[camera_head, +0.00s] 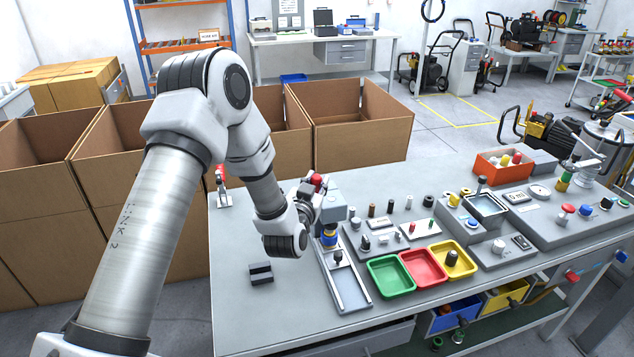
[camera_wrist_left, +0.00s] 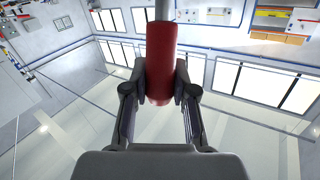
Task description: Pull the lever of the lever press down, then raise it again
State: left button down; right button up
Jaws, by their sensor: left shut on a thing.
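The lever press (camera_head: 332,203) stands near the middle of the grey bench, with a grey head and a blue and yellow part below it. The red grip (camera_head: 317,180) of its lever shows beside the top of the head. My left gripper (camera_head: 310,191) is at that grip, partly hidden by its own wrist. In the left wrist view the red grip (camera_wrist_left: 160,65) sits between the two fingers of my left gripper (camera_wrist_left: 159,92), which is shut on it. A grey rod runs on from the grip. The lever's exact angle is hard to tell. My right gripper is not in view.
A long metal tray (camera_head: 344,291) lies in front of the press. Green (camera_head: 390,277), red (camera_head: 424,268) and yellow (camera_head: 453,260) trays are to its right. A dark block (camera_head: 261,274) and a red-topped clamp (camera_head: 222,187) are to the left. Cardboard boxes (camera_head: 352,118) stand behind the bench.

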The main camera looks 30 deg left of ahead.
pick_arm(q)
jog(key=a+g+p, duration=0.1)
jog(key=w+a+n+g+h+p, duration=0.1)
jog(key=p, duration=0.1)
jog(key=shift+w+a+r, duration=0.1)
jog(key=shift+w+r, duration=0.05)
jog(key=shift+w, duration=0.15)
jog(key=shift+w+a+g, duration=0.1)
jog(key=shift+g, duration=0.3)
jog(key=shift+f, duration=0.3)
